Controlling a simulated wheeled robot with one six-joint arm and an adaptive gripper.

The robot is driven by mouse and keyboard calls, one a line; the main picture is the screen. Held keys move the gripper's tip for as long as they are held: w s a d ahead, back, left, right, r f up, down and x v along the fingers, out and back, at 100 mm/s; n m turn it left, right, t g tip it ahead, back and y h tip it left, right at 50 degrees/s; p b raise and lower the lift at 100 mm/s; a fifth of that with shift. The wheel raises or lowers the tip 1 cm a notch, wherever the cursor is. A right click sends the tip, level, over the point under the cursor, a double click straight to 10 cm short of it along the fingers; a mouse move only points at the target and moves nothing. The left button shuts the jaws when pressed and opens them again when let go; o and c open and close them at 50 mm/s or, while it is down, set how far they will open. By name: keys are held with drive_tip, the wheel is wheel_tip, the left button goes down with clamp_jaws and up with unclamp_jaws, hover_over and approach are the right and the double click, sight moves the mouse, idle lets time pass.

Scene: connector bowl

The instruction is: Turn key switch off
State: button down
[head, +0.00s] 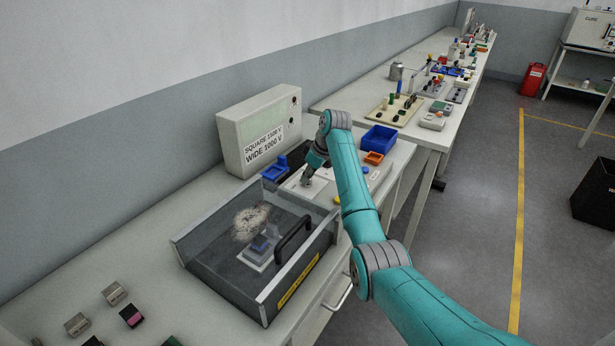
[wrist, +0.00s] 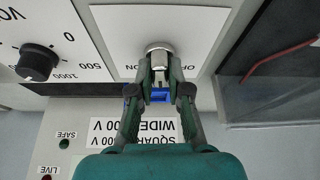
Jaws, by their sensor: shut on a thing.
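The key switch (wrist: 159,48) is a round metal piece on a white plate in the wrist view, with partly hidden, upside-down lettering beside it. My gripper (wrist: 160,76) is over it, with its dark green fingers shut on the metal key. A blue piece shows between the fingers; I cannot tell what it belongs to. In the head view my gripper (head: 306,181) reaches down to the white panel (head: 322,193) in front of the grey box. The key is too small to see there, and its exact angle is unclear.
A black knob (wrist: 37,62) with a voltage scale sits left of the switch in the wrist view. A clear-lidded case (head: 262,240) stands close in front of the panel. The grey box (head: 258,130) is behind, a blue bin (head: 380,138) to the right.

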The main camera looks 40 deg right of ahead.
drive_tip(key=n+y, duration=0.1)
drive_tip(key=n, duration=0.1)
drive_tip(key=n+g, duration=0.1)
drive_tip(key=n, duration=0.2)
drive_tip(key=shift+w+d+y, duration=0.1)
drive_tip(key=shift+y, duration=0.3)
drive_tip(key=shift+n+g, duration=0.6)
drive_tip(key=shift+n, duration=1.1)
drive_tip(key=c, duration=1.1)
unclamp_jaws()
drive_tip(key=shift+r+y, duration=0.1)
drive_tip(key=shift+y, duration=0.2)
drive_tip(key=v, duration=1.1)
drive_tip(key=shift+d+r, duration=0.15)
drive_tip(key=shift+r, duration=0.2)
